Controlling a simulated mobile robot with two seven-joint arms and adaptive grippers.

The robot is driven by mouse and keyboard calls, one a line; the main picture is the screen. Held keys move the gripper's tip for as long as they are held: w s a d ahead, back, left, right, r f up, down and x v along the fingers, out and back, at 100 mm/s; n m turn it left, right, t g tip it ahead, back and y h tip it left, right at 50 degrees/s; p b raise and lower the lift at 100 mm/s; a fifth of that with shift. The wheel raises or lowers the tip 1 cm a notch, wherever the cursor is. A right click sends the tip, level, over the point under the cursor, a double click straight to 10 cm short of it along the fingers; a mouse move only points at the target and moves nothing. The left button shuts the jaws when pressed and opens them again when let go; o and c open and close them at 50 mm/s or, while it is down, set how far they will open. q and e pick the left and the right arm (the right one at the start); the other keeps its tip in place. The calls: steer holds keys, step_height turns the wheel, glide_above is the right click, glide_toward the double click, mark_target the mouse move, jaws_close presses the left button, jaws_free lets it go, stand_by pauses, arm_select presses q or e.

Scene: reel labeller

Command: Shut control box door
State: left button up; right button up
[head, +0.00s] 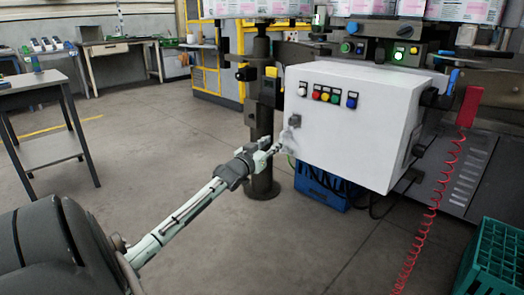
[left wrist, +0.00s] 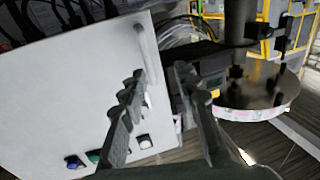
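The white control box (head: 350,125) stands in the middle right of the head view, with a row of coloured buttons along the top of its front. I cannot tell how far its door (head: 330,152) stands open. The door's white front (left wrist: 70,90) fills the left of the left wrist view, with a pale bar handle (left wrist: 146,62) near its edge. My right gripper is out of view.
A blue crate (head: 322,187) sits on the floor below the box. A dark post (head: 262,150) stands just behind my left gripper. A red coiled cable (head: 430,215) hangs at right, above a green crate (head: 495,260).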

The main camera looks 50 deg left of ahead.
arm_select(q)
steer(key=v, duration=0.7)
steer(key=shift+s, duration=0.4)
steer(key=shift+d+r, duration=0.1)
steer(key=shift+d, duration=0.05)
steer(key=s+d+f+m+g+h+p, duration=0.15)
steer(key=s+d+f+g, duration=0.25)
steer(key=d+f, duration=0.5)
steer(key=s+d+f+m+g+h+p, duration=0.15)
steer(key=s+d+f+g, duration=0.35)
steer(key=f, duration=0.6)
steer(key=s+d+f+m+g+p, duration=0.1)
steer(key=s+d+f, duration=0.3)
steer(key=s+d, duration=0.4)
steer(key=s+d+f+m+g+p, duration=0.1)
steer(key=s+d+f+g, duration=0.3)
steer(key=s+d, duration=0.5)
steer(key=shift+d+h+p, duration=0.35)
steer(key=shift+h+p, duration=0.05)
steer(key=shift+p, duration=0.15)
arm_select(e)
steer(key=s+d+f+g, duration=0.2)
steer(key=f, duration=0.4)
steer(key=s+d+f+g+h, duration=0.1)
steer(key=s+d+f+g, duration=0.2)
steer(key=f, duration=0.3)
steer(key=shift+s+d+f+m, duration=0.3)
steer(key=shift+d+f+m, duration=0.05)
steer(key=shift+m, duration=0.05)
